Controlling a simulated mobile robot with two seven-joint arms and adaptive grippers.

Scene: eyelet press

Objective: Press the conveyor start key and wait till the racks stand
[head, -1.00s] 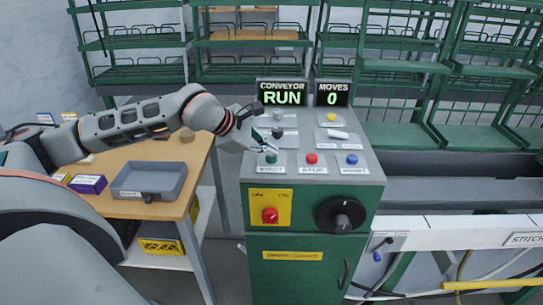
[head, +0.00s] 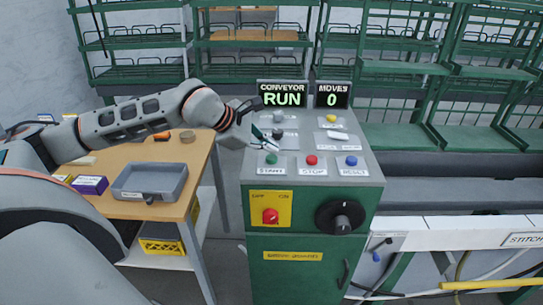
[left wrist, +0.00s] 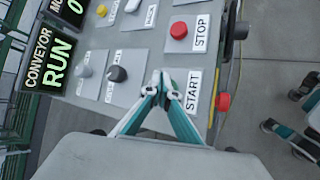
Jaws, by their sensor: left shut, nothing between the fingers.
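The green start key (head: 271,159) sits above its START label on the sloped top of the green control cabinet (head: 312,190). My left gripper (head: 266,138) is shut and empty, its tips just above and behind the key, apart from it. In the left wrist view the shut fingers (left wrist: 161,80) point over the panel beside the START label (left wrist: 193,92); the green key is hidden there. The conveyor display (head: 282,94) reads RUN, and the moves display (head: 332,94) reads 0. Green wire racks (head: 257,50) stand behind the cabinet. My right gripper is out of view.
The red stop key (head: 311,160) and blue reset key (head: 351,160) are right of the start key. A red knob (head: 270,215) and black rotary knob (head: 340,217) are on the cabinet front. A table with a grey tray (head: 150,181) stands at left.

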